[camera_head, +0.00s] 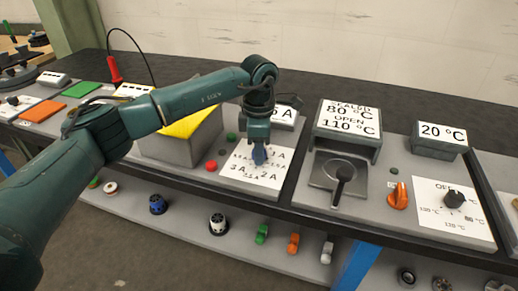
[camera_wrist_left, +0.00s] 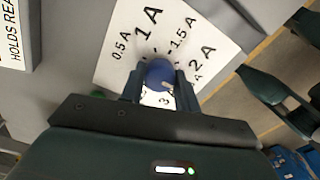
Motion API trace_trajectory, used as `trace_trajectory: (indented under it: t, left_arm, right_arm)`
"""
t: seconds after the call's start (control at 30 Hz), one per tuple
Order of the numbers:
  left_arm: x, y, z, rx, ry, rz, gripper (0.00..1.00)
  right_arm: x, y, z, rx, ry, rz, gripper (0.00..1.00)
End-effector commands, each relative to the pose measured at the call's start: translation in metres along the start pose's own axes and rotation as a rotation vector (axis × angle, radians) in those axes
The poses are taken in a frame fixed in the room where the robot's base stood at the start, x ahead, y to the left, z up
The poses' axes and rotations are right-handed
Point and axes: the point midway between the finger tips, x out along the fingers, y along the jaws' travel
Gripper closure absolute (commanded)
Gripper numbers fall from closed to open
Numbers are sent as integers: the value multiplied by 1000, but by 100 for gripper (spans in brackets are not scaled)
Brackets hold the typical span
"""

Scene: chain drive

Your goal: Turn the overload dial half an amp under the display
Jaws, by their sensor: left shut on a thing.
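The overload dial is a blue knob (camera_wrist_left: 160,72) on a white scale card (camera_head: 241,176), marked in amps. In the left wrist view the card's marks include 0.5 A, 1 A, 1.5 A and 2 A. My left gripper (camera_head: 260,150) comes down from above and is shut on the knob, with one finger on each side. The knob's pointer cannot be made out. The display (camera_head: 284,115) stands behind the dial; my arm covers part of it, and only "5 A" can be read.
A grey box with a yellow top (camera_head: 190,125) stands left of the dial. A red button (camera_head: 211,165) and a green button (camera_head: 231,136) sit beside the card.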

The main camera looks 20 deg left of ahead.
Motion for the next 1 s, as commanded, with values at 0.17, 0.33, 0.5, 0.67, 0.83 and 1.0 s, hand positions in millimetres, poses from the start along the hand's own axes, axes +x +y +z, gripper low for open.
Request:
trace_trajectory:
  t: [0.17,0.33,0.5,0.67,0.83,1.0]
  left_arm:
    - [0,0,0,-169,1,2,91]
    - [-1,0,0,-330,1,2,91]
    - [-1,0,0,-492,0,2,91]
    - [-1,0,0,-644,0,2,91]
    - [-1,0,0,-805,0,1,91]
    - [-1,0,-1,-967,1,1,91]
  right_arm:
    - [0,0,0,2,1,-1,64]
    - [0,0,0,2,1,-1,64]
    - [0,0,0,2,1,-1,64]
    - [0,0,-1,2,1,-1,64]
    - [-1,0,-1,0,1,0,64]
    - [-1,-1,-2,-1,1,0,64]
